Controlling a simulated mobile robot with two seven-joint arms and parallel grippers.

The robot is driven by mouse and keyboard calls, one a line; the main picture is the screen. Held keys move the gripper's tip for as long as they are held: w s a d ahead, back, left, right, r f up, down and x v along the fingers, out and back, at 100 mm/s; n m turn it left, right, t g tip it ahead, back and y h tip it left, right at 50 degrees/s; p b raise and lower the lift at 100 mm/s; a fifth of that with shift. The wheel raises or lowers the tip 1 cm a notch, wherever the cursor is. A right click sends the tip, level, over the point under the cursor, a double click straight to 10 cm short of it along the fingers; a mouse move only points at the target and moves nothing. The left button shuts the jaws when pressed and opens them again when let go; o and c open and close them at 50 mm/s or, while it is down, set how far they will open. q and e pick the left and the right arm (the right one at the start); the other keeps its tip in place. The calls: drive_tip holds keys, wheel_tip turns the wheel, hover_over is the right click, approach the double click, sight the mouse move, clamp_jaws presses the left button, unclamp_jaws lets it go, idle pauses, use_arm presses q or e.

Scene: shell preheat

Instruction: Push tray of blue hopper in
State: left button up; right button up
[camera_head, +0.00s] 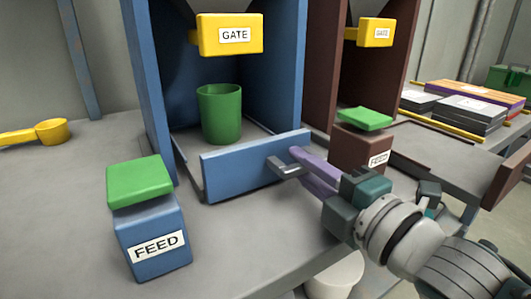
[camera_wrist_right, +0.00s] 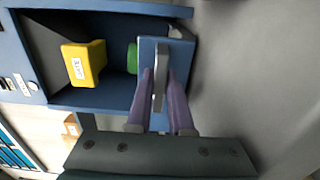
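The blue tray (camera_head: 241,169) sticks out at the front of the blue hopper (camera_head: 146,75), its front panel standing clear of the hopper's side walls. A green cup (camera_head: 219,116) stands upright behind the panel, below the hopper's yellow gate (camera_head: 216,46). My right gripper (camera_head: 297,164) is at the grey handle (camera_head: 283,170) on the panel. In the right wrist view the purple fingers (camera_wrist_right: 161,85) lie either side of the handle (camera_wrist_right: 159,62) and look closed on it. The tray front (camera_wrist_right: 147,48) hides most of the cup (camera_wrist_right: 132,58). My left gripper is not in view.
A blue feed box with a green top (camera_head: 155,245) stands at front left. A brown hopper (camera_head: 325,70) with its own feed box (camera_head: 359,150) is to the right. A yellow scoop (camera_head: 50,131) lies far left. The table (camera_head: 70,200) at left is mostly clear.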

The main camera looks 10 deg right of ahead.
drive_tip(key=shift+o, duration=1.4)
drive_tip(key=shift+w+a, duration=0.1)
drive_tip(key=shift+w, duration=0.1)
drive_tip(key=shift+o, duration=0.7)
drive_tip(key=shift+s, duration=0.1)
drive_tip(key=shift+s, duration=0.2)
drive_tip(key=p+v, duration=0.2)
drive_tip(key=v, duration=0.6)
drive_tip(key=shift+s+r, duration=0.1)
drive_tip(key=shift+s, duration=0.15)
drive_tip(key=shift+s+d, duration=0.4)
drive_tip(key=shift+s, duration=0.05)
